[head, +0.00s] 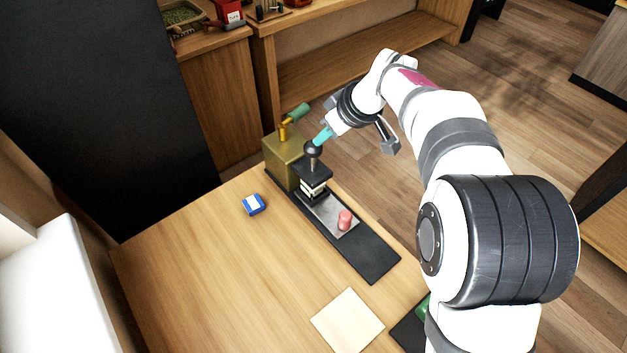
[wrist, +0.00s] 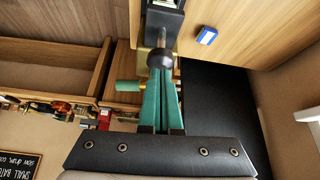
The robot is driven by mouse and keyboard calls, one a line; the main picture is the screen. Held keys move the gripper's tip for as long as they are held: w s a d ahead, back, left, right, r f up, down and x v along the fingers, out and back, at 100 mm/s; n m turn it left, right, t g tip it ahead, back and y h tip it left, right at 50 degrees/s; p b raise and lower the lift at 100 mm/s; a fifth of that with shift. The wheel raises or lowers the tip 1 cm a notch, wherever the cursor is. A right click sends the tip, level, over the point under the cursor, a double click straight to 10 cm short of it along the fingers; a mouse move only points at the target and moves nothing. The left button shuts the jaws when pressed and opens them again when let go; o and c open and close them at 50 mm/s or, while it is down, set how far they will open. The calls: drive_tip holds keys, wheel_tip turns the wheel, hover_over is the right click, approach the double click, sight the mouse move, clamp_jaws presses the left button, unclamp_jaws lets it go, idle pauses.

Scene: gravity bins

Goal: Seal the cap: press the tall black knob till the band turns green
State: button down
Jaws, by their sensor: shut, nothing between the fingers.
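The tall black knob (head: 312,149) tops a thin rod above a dark press block (head: 312,171) with a pale band (head: 314,188) below it; I see no green on the band. My gripper (head: 321,138) is shut and empty, its teal fingertips right at the knob's upper side. I cannot tell whether they touch it. In the wrist view the closed fingertips (wrist: 160,62) overlap the dark knob (wrist: 161,55), with the rod running on beyond it. A small red cylinder (head: 345,219) stands on the metal plate (head: 329,214) in front of the press.
A brass box (head: 284,158) with a teal-handled lever (head: 298,113) stands behind the press on the black base (head: 368,258). A blue-and-white box (head: 254,204) and a cream sheet (head: 347,322) lie on the wooden table (head: 200,280). The table's left part is mostly clear.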

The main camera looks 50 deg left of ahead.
idle(0.4)
drive_tip(key=shift+f, duration=1.2)
drive_tip(key=shift+r, duration=1.2)
wheel_tip(320, 180, up, 5)
idle(0.4)
